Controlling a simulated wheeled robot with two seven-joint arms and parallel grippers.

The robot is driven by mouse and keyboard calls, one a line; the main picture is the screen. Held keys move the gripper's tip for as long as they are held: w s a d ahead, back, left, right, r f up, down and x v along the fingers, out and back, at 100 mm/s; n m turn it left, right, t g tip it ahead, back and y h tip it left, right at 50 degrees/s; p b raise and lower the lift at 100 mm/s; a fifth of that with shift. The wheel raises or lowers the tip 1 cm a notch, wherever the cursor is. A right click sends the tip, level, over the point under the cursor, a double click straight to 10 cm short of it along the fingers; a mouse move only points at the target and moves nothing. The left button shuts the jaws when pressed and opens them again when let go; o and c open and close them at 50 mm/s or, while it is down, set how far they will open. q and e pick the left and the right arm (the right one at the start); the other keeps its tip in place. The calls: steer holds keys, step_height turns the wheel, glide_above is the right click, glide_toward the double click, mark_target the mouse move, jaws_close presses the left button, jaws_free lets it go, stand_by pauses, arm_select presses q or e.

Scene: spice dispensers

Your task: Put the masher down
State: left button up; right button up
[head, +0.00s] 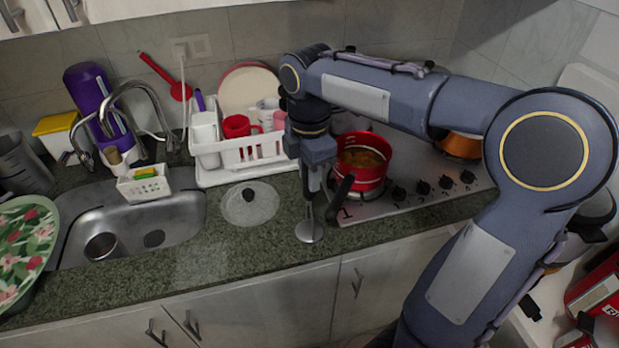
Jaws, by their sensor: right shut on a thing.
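The masher (309,231) is upright, with its round metal head at or just above the green stone counter (240,262), left of the stove. I cannot tell whether the head touches the counter. My right gripper (313,188) points down and is shut on the masher's upper part, which the fingers mostly hide. My left gripper is not in view.
A red pot (360,170) with food stands on the stove (425,192), its dark handle (341,196) close to the masher's right. A glass lid (250,203) lies to the left. Behind are a white dish rack (240,152) and, further left, the sink (180,220).

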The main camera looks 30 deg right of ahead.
mark_target(310, 199)
steer(key=shift+f, duration=1)
steer(key=shift+f, duration=0.15)
steer(key=o, duration=1)
